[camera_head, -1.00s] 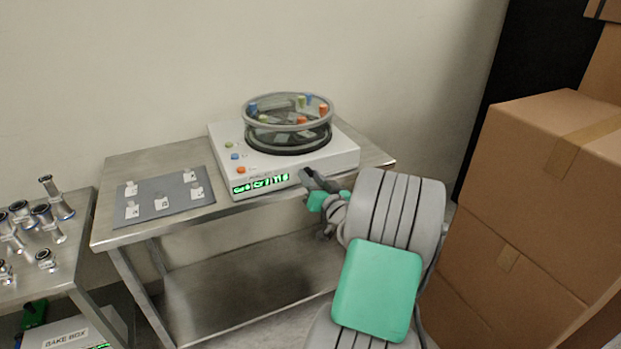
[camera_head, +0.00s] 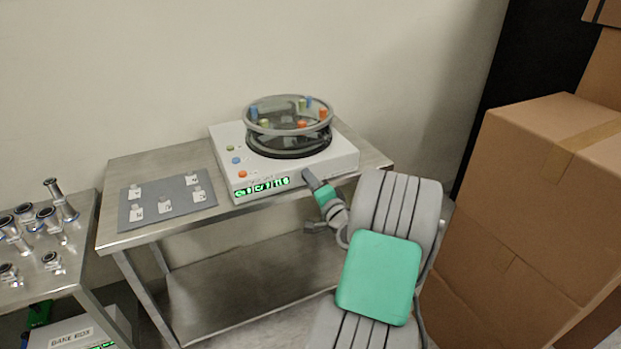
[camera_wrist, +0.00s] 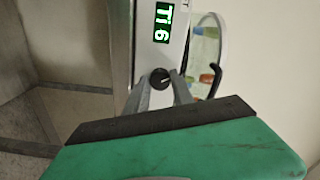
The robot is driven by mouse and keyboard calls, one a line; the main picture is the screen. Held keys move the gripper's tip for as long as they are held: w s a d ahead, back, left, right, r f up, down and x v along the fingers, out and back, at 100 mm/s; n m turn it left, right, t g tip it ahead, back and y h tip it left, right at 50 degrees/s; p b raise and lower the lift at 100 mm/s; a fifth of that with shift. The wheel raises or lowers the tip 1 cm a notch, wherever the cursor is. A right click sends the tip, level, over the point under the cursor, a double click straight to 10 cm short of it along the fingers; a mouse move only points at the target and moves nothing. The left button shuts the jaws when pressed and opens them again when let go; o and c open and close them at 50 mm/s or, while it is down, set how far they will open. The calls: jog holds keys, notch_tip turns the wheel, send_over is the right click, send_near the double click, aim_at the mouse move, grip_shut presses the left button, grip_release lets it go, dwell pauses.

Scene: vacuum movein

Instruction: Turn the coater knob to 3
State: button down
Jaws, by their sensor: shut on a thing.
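The coater (camera_head: 228,160) is a white box on the steel table, with a round glass chamber (camera_head: 290,128) on top. Its knob (camera_wrist: 160,76) is small, dark and round with a light pointer mark, on the front panel beside the green display (camera_wrist: 162,22). My gripper (camera_head: 313,181) is at the right part of the coater's front face. In the wrist view my gripper (camera_wrist: 160,88) has its two grey fingers on either side of the knob, shut on it. The knob's number marks cannot be read.
A grey mat (camera_head: 147,217) with several small labelled pieces lies left of the coater. A second steel table (camera_head: 75,265) with several metal fittings stands at far left. Stacked cardboard boxes (camera_head: 545,190) stand close to the right of my arm.

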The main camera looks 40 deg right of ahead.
jog(key=shift+m+p, duration=0.4)
jog(key=shift+m, duration=0.7)
jog(key=c, duration=1.1)
grip_release()
jog(key=v, duration=0.7)
jog(key=shift+s+b, duration=0.3)
jog(key=shift+s, duration=0.1)
jog(key=shift+a+r, duration=0.1)
jog(key=shift+a, duration=0.1)
